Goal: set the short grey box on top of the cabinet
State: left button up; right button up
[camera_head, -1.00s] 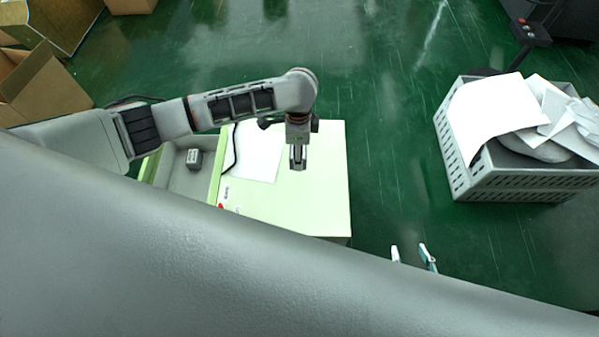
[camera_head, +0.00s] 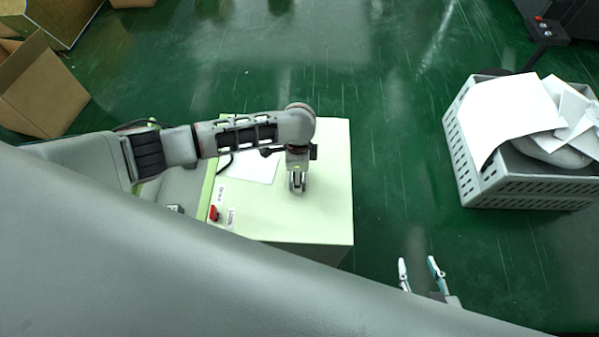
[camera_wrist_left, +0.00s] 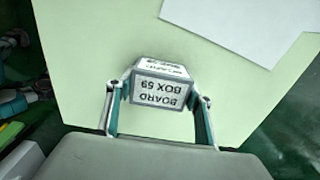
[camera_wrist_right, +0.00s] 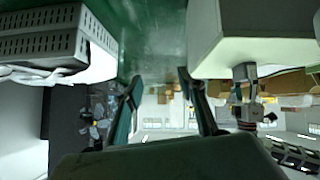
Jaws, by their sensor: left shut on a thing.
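My left gripper (camera_head: 297,184) is shut on a short grey box with white labels reading "BOARD BOX 59", clear in the left wrist view (camera_wrist_left: 160,92). It points down over the middle of the pale green cabinet top (camera_head: 325,200). The right wrist view shows the left gripper (camera_wrist_right: 245,72) at or very near the top of the cabinet (camera_wrist_right: 265,50); I cannot tell whether the box touches it. My right gripper (camera_head: 418,263) is open and empty, off the cabinet's right side. Its parted fingers also show in the right wrist view (camera_wrist_right: 160,95).
An open drawer holds another grey box (camera_head: 176,208), mostly hidden by my body. A grey crate of papers (camera_head: 520,190) stands at right. Green floor lies between.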

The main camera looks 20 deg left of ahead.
pick_arm(q)
jog(key=shift+w+r, duration=0.1)
jog(key=shift+r, duration=0.05)
jog(key=o, duration=1.2)
jog(key=shift+f, duration=0.2)
pick_arm(e)
jog(key=shift+w+r, duration=0.15)
jog(key=shift+w, duration=0.15)
pick_arm(q)
jog(key=shift+r, duration=0.15)
pick_arm(e)
jog(key=shift+s, duration=0.15)
